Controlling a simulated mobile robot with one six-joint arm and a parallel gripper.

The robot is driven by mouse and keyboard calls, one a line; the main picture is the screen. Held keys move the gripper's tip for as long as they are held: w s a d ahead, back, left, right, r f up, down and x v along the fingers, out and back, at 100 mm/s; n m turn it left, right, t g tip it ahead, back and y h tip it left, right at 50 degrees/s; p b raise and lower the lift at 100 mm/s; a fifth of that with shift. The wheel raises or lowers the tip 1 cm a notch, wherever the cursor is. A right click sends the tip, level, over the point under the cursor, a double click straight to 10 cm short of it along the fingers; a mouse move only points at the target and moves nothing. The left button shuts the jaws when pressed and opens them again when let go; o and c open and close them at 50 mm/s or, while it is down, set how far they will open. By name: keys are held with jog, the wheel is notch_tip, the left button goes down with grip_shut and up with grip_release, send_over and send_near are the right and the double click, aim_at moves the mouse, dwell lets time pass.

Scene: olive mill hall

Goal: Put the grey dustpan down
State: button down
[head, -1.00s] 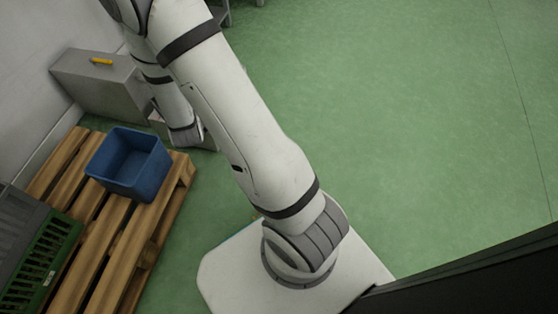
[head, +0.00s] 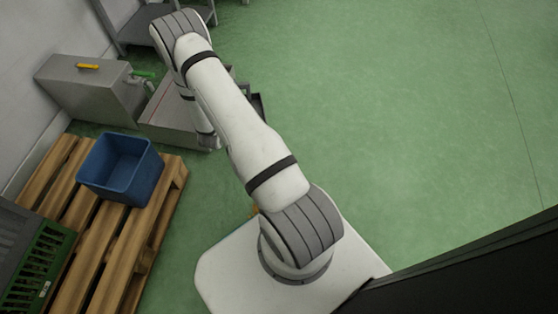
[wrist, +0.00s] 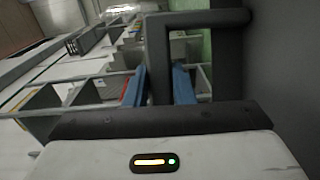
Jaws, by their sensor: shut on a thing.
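The grey dustpan (wrist: 285,80) shows very close in the wrist view, as a dark grey panel at the right with a bent handle running left and down. My gripper (wrist: 159,86) is shut on the handle, with one blue finger on each side of it. The dustpan's far end lies outside the wrist view. In the head view my arm hides the gripper. A small dark edge (head: 259,106) shows just right of the arm there; I cannot tell whether it is the dustpan.
A blue bin (head: 120,168) stands on a wooden pallet (head: 150,222), beside a green crate (head: 38,262). A metal shelf (head: 150,22) is at the back. Green floor (head: 400,120) is clear at right.

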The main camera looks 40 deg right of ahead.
jog(key=s+d+f+g, duration=0.1)
jog(key=d+f, duration=0.1)
jog(key=s+d+f+m+g+h, duration=0.1)
jog(key=f, duration=0.2)
jog(key=s+d+f+m+h, duration=0.1)
jog(key=d+f, duration=0.1)
jog(key=shift+s+d+f+g, duration=0.3)
jog(key=shift+d+g, duration=0.05)
jog(key=shift+g, duration=0.05)
jog(key=s+d+f+m+g+h, duration=0.2)
jog(key=s+d+f+m+g, duration=0.15)
jog(key=s+d+f, duration=0.5)
jog(key=shift+n+g, duration=0.25)
jog(key=shift+n, duration=0.1)
jog(key=shift+w+a+f+b, duration=0.15)
jog(key=shift+a+f+b, duration=0.5)
jog(key=shift+f, duration=1.25)
jog(key=shift+w+a+f+b, duration=0.1)
jog(key=shift+a+f+b, duration=0.1)
jog(key=shift+f+b, duration=1.25)
jog(key=shift+w+a+f+b, duration=0.15)
jog(key=shift+a+f+b, duration=0.3)
jog(key=shift+f, duration=1.85)
jog(key=shift+r, duration=0.1)
jog(key=c, duration=1.2)
grip_release()
jog(key=shift+c, duration=0.2)
